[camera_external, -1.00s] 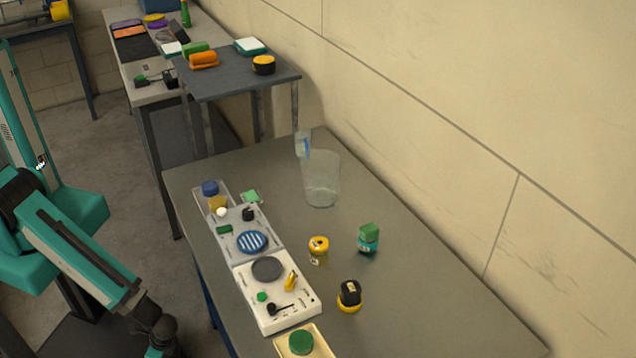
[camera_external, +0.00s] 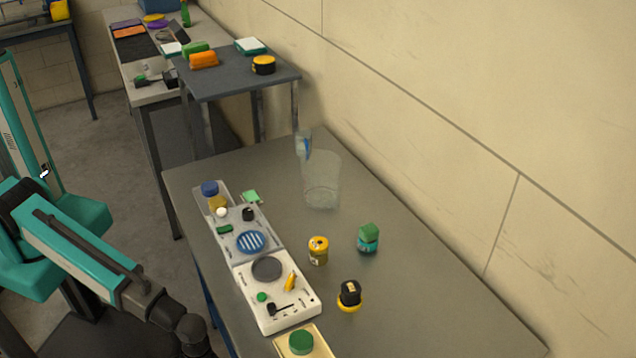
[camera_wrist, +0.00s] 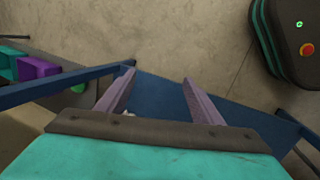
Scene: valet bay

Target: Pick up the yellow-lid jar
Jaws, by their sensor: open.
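The yellow-lid jar (camera_external: 318,251) stands upright on the grey table in the external view, right of the white trays, with a small dark mark on its lid. My gripper (camera_wrist: 158,79) is open and empty in the wrist view, its two purple-grey fingers apart over a blue beam and the floor. The jar is not seen in the wrist view. In the external view my arm hangs at the lower left beside the table, and my gripper is below the picture edge, well away from the jar.
A teal jar with a green lid (camera_external: 368,239) and a black-topped yellow item (camera_external: 349,296) stand near the jar. A clear pitcher (camera_external: 322,180) stands behind. White trays (camera_external: 300,310) with small items line the near edge. A blue beam (camera_wrist: 60,88) runs near my fingers.

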